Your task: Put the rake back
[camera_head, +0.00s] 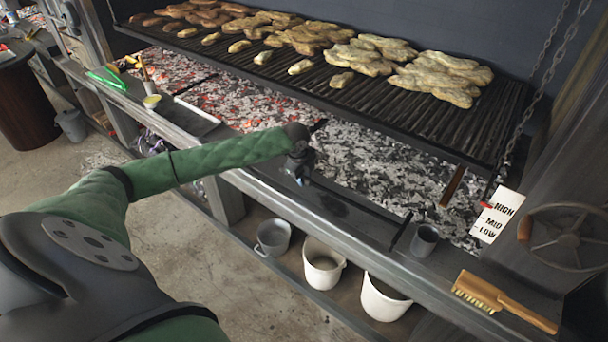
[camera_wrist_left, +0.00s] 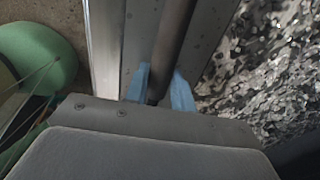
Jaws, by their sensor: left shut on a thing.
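The rake shows as a dark round rod (camera_wrist_left: 172,45) in the left wrist view. It runs from the top edge down between the blue fingertips of my left gripper (camera_wrist_left: 162,90), which is shut on it. In the head view my left gripper (camera_head: 300,170) is low over the grill's front ledge, beside the ember bed. From there I cannot clearly tell the rake from the dark ledge, and its head is not identifiable. My right gripper is not in view.
Glowing embers and ash (camera_head: 380,175) lie under the grate (camera_head: 420,120), which carries food. On the ledge are a metal cup (camera_head: 425,241), a wooden brush (camera_head: 500,298) and a tray (camera_head: 196,115). Buckets (camera_head: 322,264) stand below. A height sign (camera_head: 497,215) and handwheel (camera_head: 566,238) are at right.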

